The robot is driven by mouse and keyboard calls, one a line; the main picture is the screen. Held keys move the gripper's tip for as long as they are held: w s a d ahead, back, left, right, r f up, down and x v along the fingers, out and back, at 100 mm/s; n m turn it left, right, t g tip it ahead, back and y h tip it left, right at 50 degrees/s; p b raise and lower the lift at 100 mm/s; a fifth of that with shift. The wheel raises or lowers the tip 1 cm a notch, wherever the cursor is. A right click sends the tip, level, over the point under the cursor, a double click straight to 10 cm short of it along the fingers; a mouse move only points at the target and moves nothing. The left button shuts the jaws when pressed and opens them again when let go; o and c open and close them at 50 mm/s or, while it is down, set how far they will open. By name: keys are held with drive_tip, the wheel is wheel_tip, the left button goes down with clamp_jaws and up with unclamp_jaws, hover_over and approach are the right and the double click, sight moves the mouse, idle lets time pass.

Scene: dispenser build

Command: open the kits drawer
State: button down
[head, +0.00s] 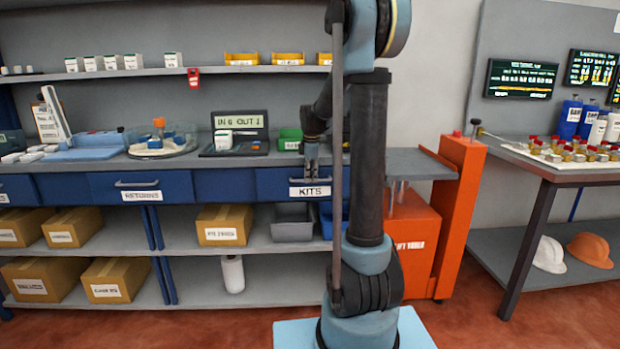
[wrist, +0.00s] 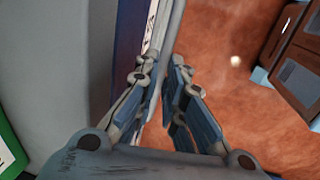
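The kits drawer (head: 275,184) is a blue drawer under the grey counter, with a white KITS label (head: 310,191) on its front. Its front looks about flush with the blue fronts beside it. My gripper (head: 311,176) points down at the drawer front, just above the label, and hides most of the handle there. In the wrist view my gripper's fingertips (wrist: 164,68) are close together with a narrow gap, and a grey strip runs behind or between them. Whether they touch the handle is not clear. Part of the label (wrist: 152,25) shows left of the strip.
The returns drawer (head: 125,187) is to the left. A grey bin (head: 293,222) and cardboard boxes (head: 222,226) stand on the shelf below. An orange lift (head: 460,215) stands to the right. Red floor is open in front.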

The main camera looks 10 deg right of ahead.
drive_tip(key=s+a, duration=0.1)
drive_tip(key=s, duration=2.3)
drive_tip(key=shift+a, duration=0.3)
drive_tip(key=c, duration=1.7)
unclamp_jaws()
drive_tip(key=shift+s+r, duration=0.35)
drive_tip(key=shift+r, duration=1.6)
drive_tip(key=shift+s+r, duration=0.4)
drive_tip(key=shift+r, duration=1.55)
drive_tip(key=shift+s+r, duration=0.35)
drive_tip(key=shift+r, duration=1.6)
